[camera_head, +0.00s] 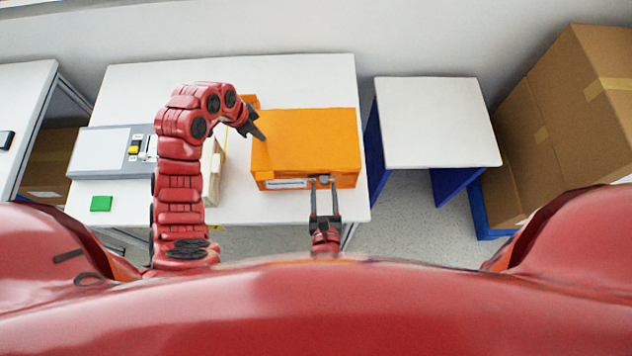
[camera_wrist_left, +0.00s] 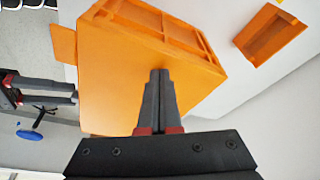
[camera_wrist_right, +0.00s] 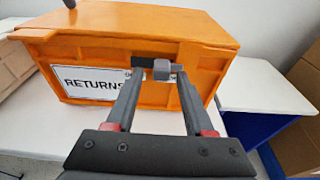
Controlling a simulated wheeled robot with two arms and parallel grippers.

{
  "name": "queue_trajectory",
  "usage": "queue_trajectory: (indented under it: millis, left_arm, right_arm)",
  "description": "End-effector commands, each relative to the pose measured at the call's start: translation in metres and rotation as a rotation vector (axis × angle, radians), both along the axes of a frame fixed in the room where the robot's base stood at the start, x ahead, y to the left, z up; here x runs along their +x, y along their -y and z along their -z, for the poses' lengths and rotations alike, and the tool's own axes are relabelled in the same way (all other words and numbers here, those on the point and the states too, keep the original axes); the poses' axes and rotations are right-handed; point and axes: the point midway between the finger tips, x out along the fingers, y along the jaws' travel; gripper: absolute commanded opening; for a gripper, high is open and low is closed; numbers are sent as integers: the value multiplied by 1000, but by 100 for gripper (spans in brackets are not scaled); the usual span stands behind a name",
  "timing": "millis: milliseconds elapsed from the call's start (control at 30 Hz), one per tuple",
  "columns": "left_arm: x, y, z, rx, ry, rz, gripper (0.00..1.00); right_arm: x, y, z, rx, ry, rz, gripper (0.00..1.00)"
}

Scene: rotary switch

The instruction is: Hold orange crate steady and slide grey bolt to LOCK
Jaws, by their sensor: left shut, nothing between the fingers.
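The orange crate (camera_head: 312,140) stands on the white table, its lid closed and its labelled front facing me. The grey bolt (camera_wrist_right: 162,69) sits at a dark slot high on that front, right of the "RETURNS" label (camera_wrist_right: 90,82); no LOCK mark is readable. My left gripper (camera_head: 258,136) is shut and empty, its tips against or just over the crate's left side; exact contact is unclear. It also shows in the left wrist view (camera_wrist_left: 160,72). My right gripper (camera_head: 323,186) is open, fingers pointing at the front, one on each side of the bolt.
A smaller orange bin (camera_wrist_left: 270,35) stands behind the crate's left. A grey panel with switches (camera_head: 130,150) and a green block (camera_head: 101,203) are on the table's left. A white-topped stand (camera_head: 435,120) and cardboard boxes (camera_head: 570,110) are to the right.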

Motion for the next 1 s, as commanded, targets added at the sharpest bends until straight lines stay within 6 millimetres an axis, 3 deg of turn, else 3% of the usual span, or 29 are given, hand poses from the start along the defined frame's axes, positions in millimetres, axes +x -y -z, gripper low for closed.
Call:
queue_trajectory:
  millis: [333, 800, 1000]
  left_arm:
    - [-3, 0, 4, 1, -12, 0, 0]
    - [-3, 0, 4, 1, -10, -1, 0]
    - [-3, 0, 4, 1, -10, -1, 0]
  right_arm:
    - [-3, 0, 0, 0, 0, -1, 55]
    - [-42, -1, -8, 2, 0, -4, 55]
    - [-49, -1, -9, 1, 0, -1, 55]
